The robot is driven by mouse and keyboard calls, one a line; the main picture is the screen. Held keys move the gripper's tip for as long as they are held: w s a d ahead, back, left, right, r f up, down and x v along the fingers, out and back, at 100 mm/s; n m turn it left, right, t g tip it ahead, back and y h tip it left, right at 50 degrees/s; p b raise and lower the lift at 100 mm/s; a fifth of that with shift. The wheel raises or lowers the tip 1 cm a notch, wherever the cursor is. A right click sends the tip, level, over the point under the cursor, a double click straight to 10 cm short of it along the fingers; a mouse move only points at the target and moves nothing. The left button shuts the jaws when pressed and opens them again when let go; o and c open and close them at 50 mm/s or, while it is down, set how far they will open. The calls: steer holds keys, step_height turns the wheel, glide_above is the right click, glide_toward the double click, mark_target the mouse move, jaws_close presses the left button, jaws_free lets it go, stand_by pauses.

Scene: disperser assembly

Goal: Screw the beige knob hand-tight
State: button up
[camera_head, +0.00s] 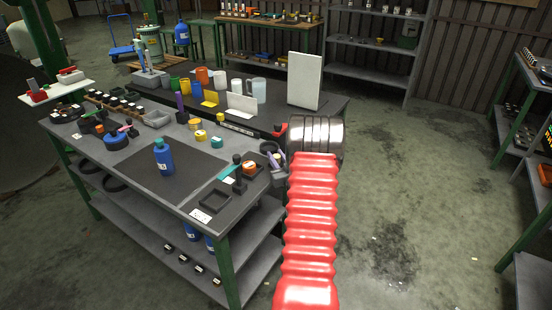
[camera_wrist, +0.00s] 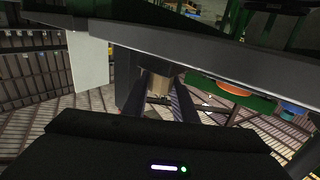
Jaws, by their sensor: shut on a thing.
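In the wrist view, my gripper (camera_wrist: 163,80) is shut with its two dark fingers on either side of a small beige piece, which looks like the beige knob (camera_wrist: 158,87). Only part of the knob shows between the fingers, and the picture is dark there. What the knob sits on, and whether it is threaded on, I cannot tell. In the head view, my red ribbed arm hides the gripper and the knob.
In the wrist view, a long grey edge (camera_wrist: 200,45) runs close above the fingers. Open floor lies at the right.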

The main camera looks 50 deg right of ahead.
steer(key=shift+w+a+m+h, duration=0.1)
steer(key=shift+m+h, duration=0.2)
steer(key=shift+h, duration=0.1)
steer(key=shift+m+g+h, duration=1.4)
steer(key=shift+g+h, duration=0.3)
steer(key=shift+m+g+h, duration=1.1)
steer(key=shift+m+g, duration=0.1)
steer(key=shift+g, duration=0.6)
steer(key=o, duration=1)
steer(key=shift+o, duration=0.2)
steer(key=v, duration=1.3)
steer(key=shift+s+a+f, duration=0.2)
steer(key=shift+s+a, duration=0.05)
